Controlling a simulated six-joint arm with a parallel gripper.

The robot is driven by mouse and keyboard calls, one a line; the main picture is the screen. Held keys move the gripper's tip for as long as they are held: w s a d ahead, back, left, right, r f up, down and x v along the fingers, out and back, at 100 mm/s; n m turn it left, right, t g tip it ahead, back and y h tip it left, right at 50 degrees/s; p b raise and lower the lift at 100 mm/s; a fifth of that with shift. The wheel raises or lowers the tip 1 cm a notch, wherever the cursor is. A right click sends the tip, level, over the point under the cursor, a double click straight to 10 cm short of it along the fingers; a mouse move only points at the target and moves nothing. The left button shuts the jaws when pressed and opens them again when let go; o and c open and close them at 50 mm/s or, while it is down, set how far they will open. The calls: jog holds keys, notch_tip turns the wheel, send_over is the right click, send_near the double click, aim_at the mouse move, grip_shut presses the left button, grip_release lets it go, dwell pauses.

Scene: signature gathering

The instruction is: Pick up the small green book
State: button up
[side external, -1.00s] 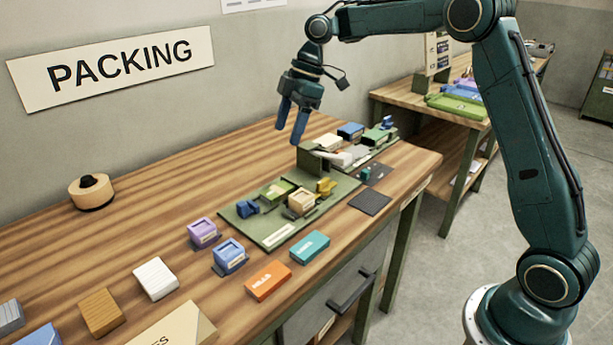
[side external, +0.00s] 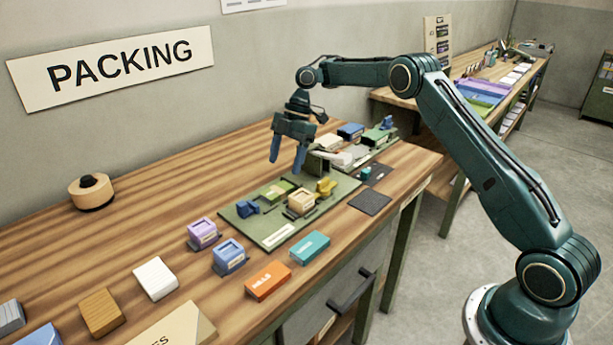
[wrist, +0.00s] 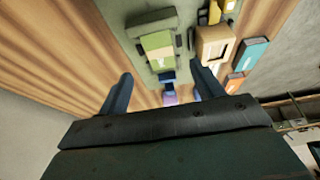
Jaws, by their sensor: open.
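The small green book (side external: 276,189) lies on the green mat (side external: 318,207), near the mat's far left side. In the wrist view it shows as a green block (wrist: 157,46) with a pale band, in a darker holder, at the top centre. My gripper (side external: 287,165) hangs with its fingers down above the far edge of the mat, higher than the book and apart from it. In the wrist view its two blue fingers (wrist: 162,80) are spread with nothing between them.
A blue block (side external: 247,208) and a wooden block (side external: 301,202) sit close beside the book, with a yellow piece (side external: 326,187). Teal (side external: 309,248) and orange (side external: 268,281) boxes lie nearer the front edge.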

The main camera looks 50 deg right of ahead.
aim_at(278, 189)
jog(key=shift+x, duration=1.2)
jog(key=shift+a+f, duration=0.1)
jog(key=shift+x, duration=2.35)
jog(key=shift+c, duration=0.3)
jog(key=c, duration=1)
